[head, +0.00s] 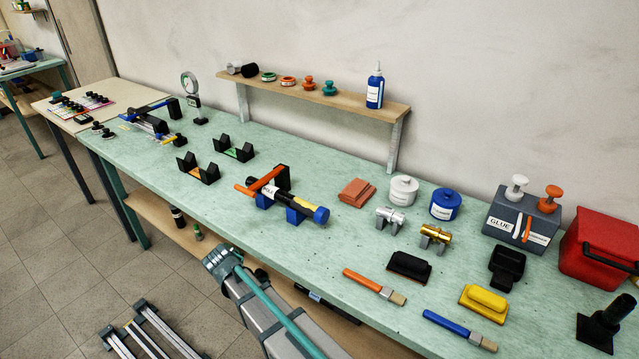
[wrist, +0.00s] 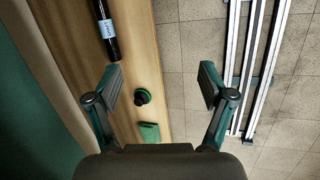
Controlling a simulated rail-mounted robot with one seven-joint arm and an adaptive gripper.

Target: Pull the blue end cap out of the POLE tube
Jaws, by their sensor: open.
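The POLE tube (head: 291,203) is dark with a white label and a yellow band. It lies on blue supports (head: 297,215) in the middle of the bench. The blue end cap (head: 321,215) sits on its right, near end. An orange-handled piece with a black upright stands at the tube's left part. My gripper (wrist: 160,73) is open and empty in the wrist view, its two fingers wide apart. It points down past the bench edge, over the lower shelf and floor. The tube and cap are not in the wrist view.
Metal rails (wrist: 248,65) lie on the floor. An orange-handled brush (head: 374,286) and a black block (head: 409,265) lie right of the tube.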

